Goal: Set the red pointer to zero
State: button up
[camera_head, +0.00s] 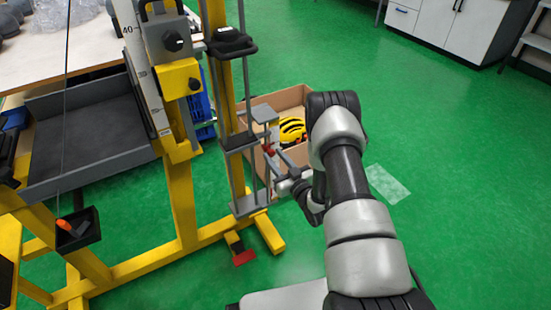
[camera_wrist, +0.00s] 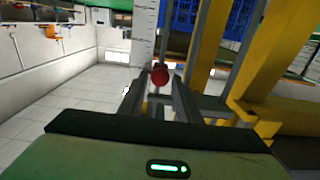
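The red pointer shows as a round red knob (camera_wrist: 159,75) in the middle of the wrist view, in front of a pale ruled scale (camera_wrist: 145,38). In the head view a small red part (camera_head: 268,150) shows at the tower's rods, just beyond my gripper (camera_head: 277,172). In the wrist view my gripper (camera_wrist: 159,88) is open, one finger on each side of the knob. The knob is at the fingertips; I cannot tell whether they touch it. The pointer's reading on the scale is too small to tell.
The yellow tower frame (camera_head: 183,205) stands close left of my arm. A cardboard box (camera_head: 290,98) with a yellow-and-black item (camera_head: 292,130) sits behind my gripper. A red pedal (camera_head: 244,258) lies at the tower's foot.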

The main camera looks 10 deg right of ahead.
grip_shut()
notch_tip(320, 180, up, 5)
jog(key=p, duration=0.2)
jog(key=shift+p, duration=0.35)
jog(key=shift+o, duration=2.1)
grip_release()
jog(key=shift+s+d, duration=0.1)
jog(key=p+v, duration=0.2)
jog(key=v, duration=1.5)
jog(key=shift+p, duration=0.3)
jog(key=shift+s, duration=0.1)
